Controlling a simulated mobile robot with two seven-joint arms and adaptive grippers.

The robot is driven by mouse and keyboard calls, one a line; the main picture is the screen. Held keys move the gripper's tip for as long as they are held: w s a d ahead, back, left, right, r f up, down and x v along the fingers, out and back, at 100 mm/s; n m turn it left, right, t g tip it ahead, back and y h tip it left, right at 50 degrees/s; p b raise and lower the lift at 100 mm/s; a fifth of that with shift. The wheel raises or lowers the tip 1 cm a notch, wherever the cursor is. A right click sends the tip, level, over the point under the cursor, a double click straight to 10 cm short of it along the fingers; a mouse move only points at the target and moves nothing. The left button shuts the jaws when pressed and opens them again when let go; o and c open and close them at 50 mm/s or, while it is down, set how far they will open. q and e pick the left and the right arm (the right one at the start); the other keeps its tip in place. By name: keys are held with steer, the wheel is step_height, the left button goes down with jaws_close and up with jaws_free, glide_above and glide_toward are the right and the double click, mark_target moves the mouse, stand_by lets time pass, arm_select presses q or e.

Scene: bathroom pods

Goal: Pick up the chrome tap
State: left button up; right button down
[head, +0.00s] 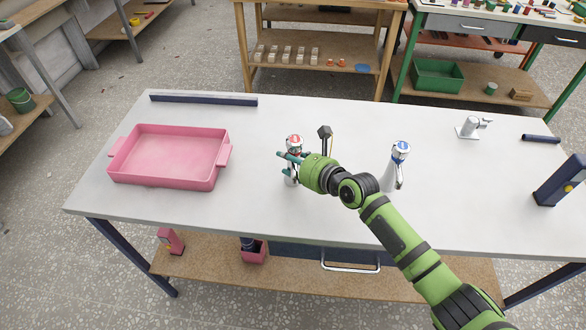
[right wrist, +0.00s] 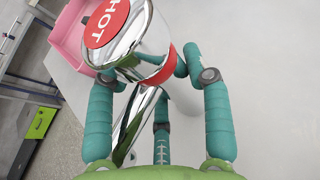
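A chrome tap with a red HOT cap (head: 293,142) stands upright on the white table, left of centre. It fills the top of the right wrist view (right wrist: 128,45). My right gripper (head: 289,158) is around its upper part from the right, with teal fingers on both sides and one below. In the right wrist view the fingertips (right wrist: 158,68) bend in against the tap by its red ring; part of the left finger is hidden behind it. A second chrome tap with a blue cap (head: 400,152) stands to the right, partly behind my right arm. My left gripper is out of view.
A pink tray (head: 170,181) stands on the left of the table. A dark post-like thing (head: 325,132) stands just behind my gripper. The table's front middle is clear.

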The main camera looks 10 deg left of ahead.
mark_target(298, 151)
steer(key=shift+d+f, duration=0.1)
steer(key=shift+f, duration=0.05)
steer(key=shift+r, duration=0.25)
step_height(298, 151, up, 4)
steer(key=shift+w+f, duration=0.1)
steer(key=shift+w, duration=0.05)
steer(key=s+d+r, duration=0.5)
steer(key=d+r, duration=0.1)
steer(key=d, duration=0.4)
steer(key=shift+d+r+b, duration=0.3)
steer(key=shift+r, duration=0.1)
steer(key=shift+a+f, duration=0.1)
steer(key=shift+a, duration=0.05)
